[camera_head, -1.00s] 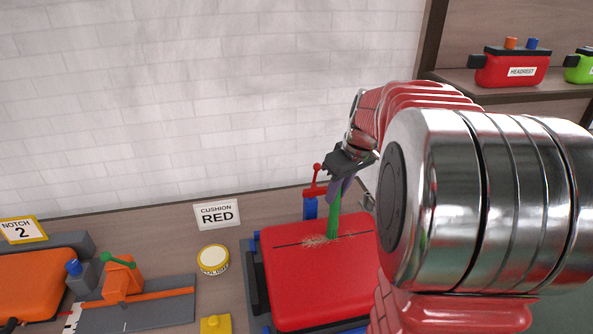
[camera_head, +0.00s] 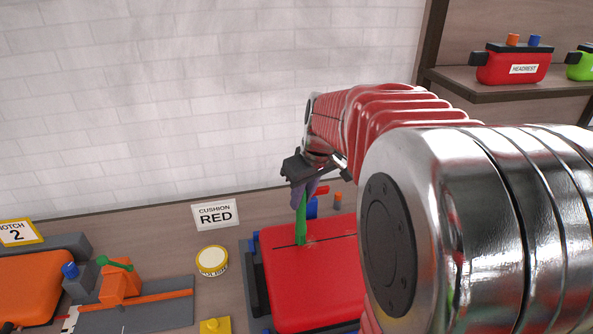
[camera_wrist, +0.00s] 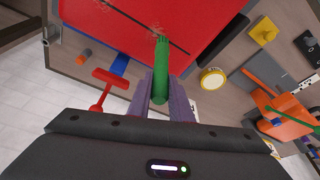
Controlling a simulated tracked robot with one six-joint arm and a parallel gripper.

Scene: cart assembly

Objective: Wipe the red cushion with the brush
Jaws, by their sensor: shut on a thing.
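The red cushion (camera_head: 310,280) lies in a dark frame on the table, and a thin dark line crosses its far part. It also shows at the top of the wrist view (camera_wrist: 205,22). My gripper (camera_head: 303,188) is over the cushion's far side, shut on the brush (camera_head: 301,226). The brush's green handle points down toward the cushion near the dark line. In the wrist view the green brush (camera_wrist: 161,72) sits between the two purple fingers (camera_wrist: 163,100). Its bristles are hardly visible, so I cannot tell whether they touch. My arm hides the cushion's right side.
A "CUSHION RED" sign (camera_head: 216,215), a round yellow-rimmed tin (camera_head: 212,261) and a yellow block (camera_head: 215,326) stand left of the cushion. An orange cushion (camera_head: 30,290) and an orange clamp (camera_head: 121,285) are farther left. A red lever and blue post (camera_head: 312,207) stand behind the cushion.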

